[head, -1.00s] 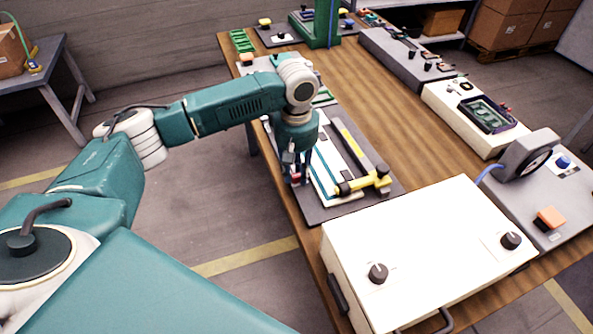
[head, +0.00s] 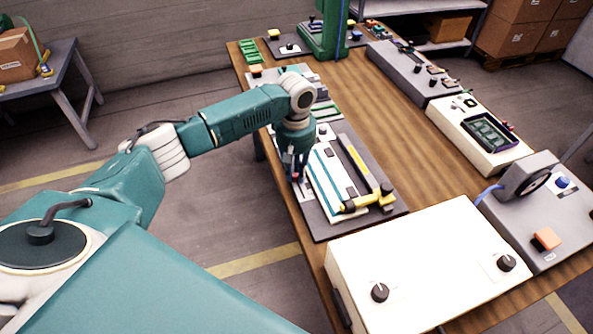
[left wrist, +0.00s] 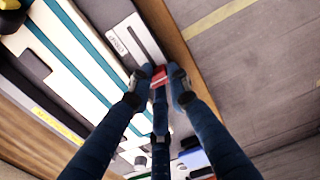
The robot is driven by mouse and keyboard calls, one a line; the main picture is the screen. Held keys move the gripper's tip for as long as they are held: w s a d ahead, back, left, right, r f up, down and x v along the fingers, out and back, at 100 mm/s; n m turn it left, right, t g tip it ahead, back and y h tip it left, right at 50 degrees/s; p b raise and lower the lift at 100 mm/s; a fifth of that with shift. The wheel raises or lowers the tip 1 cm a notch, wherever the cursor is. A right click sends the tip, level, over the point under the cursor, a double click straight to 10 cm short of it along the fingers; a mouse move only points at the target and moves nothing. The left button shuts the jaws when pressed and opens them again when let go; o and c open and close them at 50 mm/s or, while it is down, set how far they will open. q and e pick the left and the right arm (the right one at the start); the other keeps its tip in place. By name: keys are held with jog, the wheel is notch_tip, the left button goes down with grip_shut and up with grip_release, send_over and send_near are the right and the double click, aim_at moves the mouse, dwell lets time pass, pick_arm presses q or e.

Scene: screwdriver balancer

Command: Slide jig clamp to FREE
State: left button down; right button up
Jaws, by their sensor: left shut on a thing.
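The jig (head: 318,217) is a dark plate near the left edge of the table, carrying a white board with teal strips (head: 330,178) and a yellow clamp bar (head: 366,203). In the left wrist view, a small red slider knob (left wrist: 160,76) sits by a pale slotted label plate (left wrist: 134,40). The label is too small to read surely. My left gripper (head: 296,172) is at the jig's left edge, pointing down. In the wrist view its fingers (left wrist: 159,82) are closed around the red knob and partly hide it. My right gripper is not in view.
A white box with two black knobs (head: 425,262) stands nearest on the table. A grey box with an orange button (head: 546,239) and a white device with a display (head: 480,133) stand at right. A green stand (head: 322,35) is at the back. The wooden middle (head: 410,150) is clear.

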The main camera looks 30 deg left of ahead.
aim_at(296, 173)
pick_arm(q)
jog(key=shift+w+a+r, duration=0.1)
jog(key=shift+w+r, duration=0.15)
jog(key=c, duration=1.6)
grip_release()
jog(key=shift+o, duration=0.2)
jog(key=shift+f, duration=0.15)
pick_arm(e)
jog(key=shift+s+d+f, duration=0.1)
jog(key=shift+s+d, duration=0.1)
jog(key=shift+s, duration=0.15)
pick_arm(q)
notch_tip(296, 173, up, 12)
jog(key=shift+f, duration=0.1)
